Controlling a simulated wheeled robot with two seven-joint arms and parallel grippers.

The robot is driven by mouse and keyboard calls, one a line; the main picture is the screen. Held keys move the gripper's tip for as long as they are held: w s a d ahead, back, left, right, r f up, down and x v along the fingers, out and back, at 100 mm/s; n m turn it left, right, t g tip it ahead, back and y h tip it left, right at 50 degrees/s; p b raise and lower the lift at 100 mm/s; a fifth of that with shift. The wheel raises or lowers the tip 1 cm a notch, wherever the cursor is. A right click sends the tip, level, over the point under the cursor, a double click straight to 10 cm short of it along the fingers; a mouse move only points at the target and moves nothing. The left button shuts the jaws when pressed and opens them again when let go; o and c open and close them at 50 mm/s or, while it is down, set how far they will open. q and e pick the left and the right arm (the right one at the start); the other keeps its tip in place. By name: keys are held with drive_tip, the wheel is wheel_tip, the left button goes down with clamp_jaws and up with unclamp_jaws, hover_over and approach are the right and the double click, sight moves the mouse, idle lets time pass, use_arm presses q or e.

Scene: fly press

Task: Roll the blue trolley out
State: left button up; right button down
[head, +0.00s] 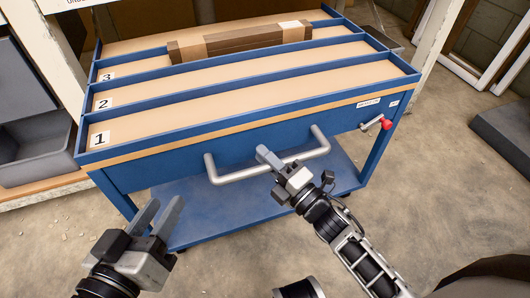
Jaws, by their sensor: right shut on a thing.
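The blue trolley (250,148) stands in front of me, with a wood-coloured top split by blue strips into lanes labelled 1, 2 and 3. A grey bar handle (230,176) is fixed to its front side. My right gripper (268,160) is at the middle of this handle and is shut on it; the fingers partly hide the bar. My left gripper (158,215) is open and empty, in front of the trolley's left front leg and apart from it. A red knob (387,123) on a small lever sits at the front right of the trolley.
Brown bars (240,42) lie in the rear lane. A grey bin (35,150) stands on a shelf at the left, close to the trolley. White posts flank the trolley behind. A dark slab (505,135) lies at the right. The concrete floor (430,200) is clear at front right.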

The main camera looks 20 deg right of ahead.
use_arm(q)
drive_tip(key=shift+s+f, duration=0.1)
drive_tip(key=shift+s, duration=0.3)
use_arm(e)
drive_tip(key=shift+s, duration=0.5)
drive_tip(key=c, duration=1.3)
unclamp_jaws()
use_arm(q)
drive_tip(key=shift+r, duration=0.2)
use_arm(e)
drive_tip(key=shift+d, duration=0.1)
drive_tip(key=shift+s+d+f, duration=0.1)
drive_tip(key=shift+s, duration=0.2)
use_arm(q)
drive_tip(key=shift+a+f+m+y+p, duration=0.4)
drive_tip(key=shift+m+p, duration=0.1)
drive_tip(key=shift+p, duration=0.6)
use_arm(e)
drive_tip(key=v, duration=1.5)
drive_tip(key=shift+s+d, duration=0.1)
